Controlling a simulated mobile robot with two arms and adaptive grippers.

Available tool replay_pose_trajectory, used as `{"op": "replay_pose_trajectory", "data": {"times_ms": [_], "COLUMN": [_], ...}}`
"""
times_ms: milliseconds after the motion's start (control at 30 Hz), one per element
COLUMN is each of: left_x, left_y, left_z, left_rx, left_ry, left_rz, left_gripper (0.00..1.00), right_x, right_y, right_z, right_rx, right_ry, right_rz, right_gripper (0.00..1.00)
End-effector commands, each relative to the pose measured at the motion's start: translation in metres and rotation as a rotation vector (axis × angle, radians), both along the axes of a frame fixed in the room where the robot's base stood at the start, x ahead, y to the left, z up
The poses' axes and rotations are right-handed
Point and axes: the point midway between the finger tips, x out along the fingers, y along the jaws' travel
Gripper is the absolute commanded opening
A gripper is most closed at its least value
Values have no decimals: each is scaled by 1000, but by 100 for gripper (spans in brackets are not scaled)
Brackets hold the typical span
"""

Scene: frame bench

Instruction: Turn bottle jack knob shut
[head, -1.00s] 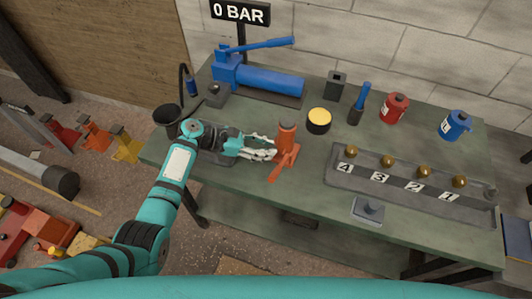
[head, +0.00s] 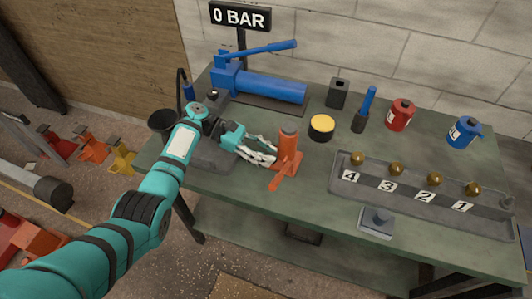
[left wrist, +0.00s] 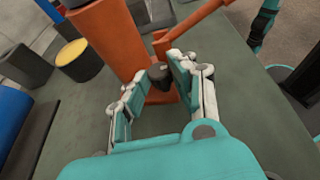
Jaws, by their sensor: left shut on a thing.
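The orange bottle jack (head: 288,150) stands upright on the green bench, with an orange lever socket slanting toward the front. In the left wrist view its orange body (left wrist: 108,38) rises at the upper left. A small dark knob (left wrist: 161,71) sits low on its side. My left gripper (head: 273,153) reaches the jack's left side, and in the left wrist view its fingertips (left wrist: 166,74) are closed around the knob. In the head view the fingers hide the knob. My right gripper is in neither current view.
A blue hydraulic pump (head: 265,87) stands behind, under a "0 BAR" sign (head: 240,17). A yellow-topped black cylinder (head: 321,128) is right of the jack. A numbered tray (head: 408,207) with brass balls lies farther right. Bench space in front of the jack is clear.

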Motion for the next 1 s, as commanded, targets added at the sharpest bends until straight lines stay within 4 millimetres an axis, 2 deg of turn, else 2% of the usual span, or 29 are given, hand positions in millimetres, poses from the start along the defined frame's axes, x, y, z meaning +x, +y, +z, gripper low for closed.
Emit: {"op": "replay_pose_trajectory", "data": {"times_ms": [133,167,200,700,867,1000], "left_x": [-1,-1,-1,-1,-3,-7], "left_y": [0,0,0,0,1,1], "left_z": [-1,-1,-1,1,4,7], "left_rx": [2,3,3,0,1,0], "left_ry": [1,2,2,0,2,4], "left_rz": [-1,0,0,8,70,192], "left_gripper": [0,29,34,34,34,34], "right_x": [0,0,0,-1,-1,-1], "right_y": [0,0,0,-1,-1,0], "right_z": [0,0,0,2,18,42], "right_rx": [0,0,0,-1,0,0], "right_ry": [0,0,0,1,1,1], "right_rz": [0,0,0,0,0,0], "right_gripper": [40,40,40,40,40,40]}}
